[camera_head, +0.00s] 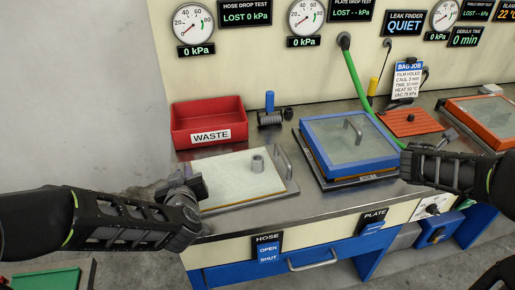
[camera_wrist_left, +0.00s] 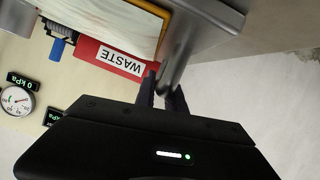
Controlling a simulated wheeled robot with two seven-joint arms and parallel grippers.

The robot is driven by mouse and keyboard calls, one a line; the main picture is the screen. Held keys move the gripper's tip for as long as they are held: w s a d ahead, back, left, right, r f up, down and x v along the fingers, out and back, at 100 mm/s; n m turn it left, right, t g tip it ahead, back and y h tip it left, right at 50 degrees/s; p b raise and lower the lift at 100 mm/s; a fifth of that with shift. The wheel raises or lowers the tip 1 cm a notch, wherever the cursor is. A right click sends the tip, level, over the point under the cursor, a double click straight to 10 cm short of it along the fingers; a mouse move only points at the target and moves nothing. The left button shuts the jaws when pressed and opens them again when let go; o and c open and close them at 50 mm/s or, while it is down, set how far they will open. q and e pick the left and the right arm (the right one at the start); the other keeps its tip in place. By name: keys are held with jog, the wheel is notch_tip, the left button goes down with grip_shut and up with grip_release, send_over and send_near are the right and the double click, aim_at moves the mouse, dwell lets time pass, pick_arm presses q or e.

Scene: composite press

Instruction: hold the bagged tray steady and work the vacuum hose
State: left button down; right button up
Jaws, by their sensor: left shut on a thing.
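The bagged tray (camera_head: 225,183), a pale flat panel on a metal plate, lies on the left of the bench. A grey round fitting (camera_head: 258,163) stands on it, and a metal handle shows at its right end. My left gripper (camera_head: 186,188) is at its left end, shut on a metal bar that looks like the left handle (camera_wrist_left: 178,55); the dark fingers flank the bar in the left wrist view. The green vacuum hose (camera_head: 356,75) drops from a wall port behind the blue-framed tray (camera_head: 321,128). My right gripper (camera_head: 408,160) is beside that tray; its fingers are unclear.
A red WASTE bin (camera_head: 207,118) stands behind the bagged tray. A blue-handled roller (camera_head: 269,108) lies to its right. An orange mat (camera_head: 410,121) and an orange-framed tray (camera_head: 483,120) are at the right. HOSE (camera_head: 268,248) and PLATE switch panels are on the bench front.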

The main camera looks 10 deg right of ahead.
dwell(0.3)
pick_arm(q)
jog(key=c, duration=1.3)
grip_release()
jog(key=shift+s, duration=0.1)
jog(key=v, duration=0.7)
jog(key=shift+s+r, duration=0.1)
jog(key=shift+s, duration=0.05)
